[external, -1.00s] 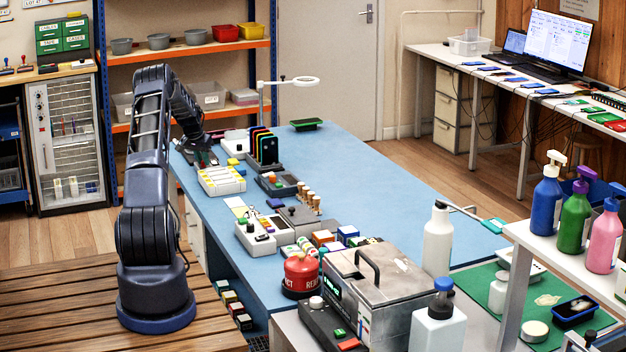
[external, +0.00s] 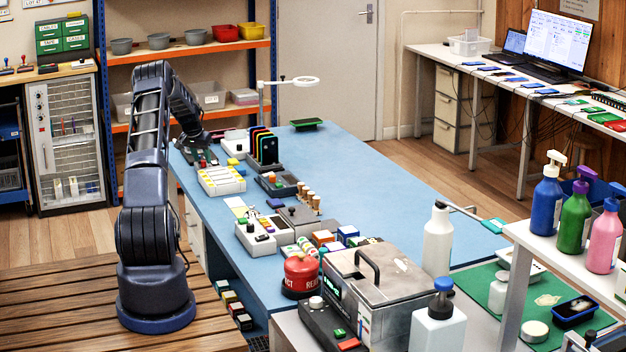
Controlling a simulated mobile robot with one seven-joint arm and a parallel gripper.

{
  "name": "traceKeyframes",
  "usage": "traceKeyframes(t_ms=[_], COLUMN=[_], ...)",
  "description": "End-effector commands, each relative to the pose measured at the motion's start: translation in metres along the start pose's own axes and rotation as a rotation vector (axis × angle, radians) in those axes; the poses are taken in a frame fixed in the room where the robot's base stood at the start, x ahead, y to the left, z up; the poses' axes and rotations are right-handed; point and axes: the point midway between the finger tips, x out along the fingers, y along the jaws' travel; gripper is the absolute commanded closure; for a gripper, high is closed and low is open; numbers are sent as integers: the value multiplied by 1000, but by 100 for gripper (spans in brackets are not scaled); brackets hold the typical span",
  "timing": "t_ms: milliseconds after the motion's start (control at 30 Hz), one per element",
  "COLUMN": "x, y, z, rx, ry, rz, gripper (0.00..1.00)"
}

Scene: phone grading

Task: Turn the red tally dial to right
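My gripper (external: 196,141) is at the far left end of the blue table (external: 370,180), low over a dark device (external: 203,156) with small coloured parts. The wrist and the device overlap in this view, and the fingertips are too small and dark to tell open from shut. Whether my gripper touches anything is unclear.
A white box (external: 236,140) stands right of my gripper. A white tray with yellow parts (external: 221,181) is in front of it, and a rack of upright phones (external: 264,148) is to the right. The table's right side is clear.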

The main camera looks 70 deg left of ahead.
Motion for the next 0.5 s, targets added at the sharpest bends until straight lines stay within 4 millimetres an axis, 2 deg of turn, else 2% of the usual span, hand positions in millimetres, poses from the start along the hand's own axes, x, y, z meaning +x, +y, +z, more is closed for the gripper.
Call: traceKeyframes(t_ms=[300,500], x=[-57,-83], y=[0,0], z=[-1,0], rx=[1,1], ry=[2,0], rz=[-2,-1], gripper=[61,61])
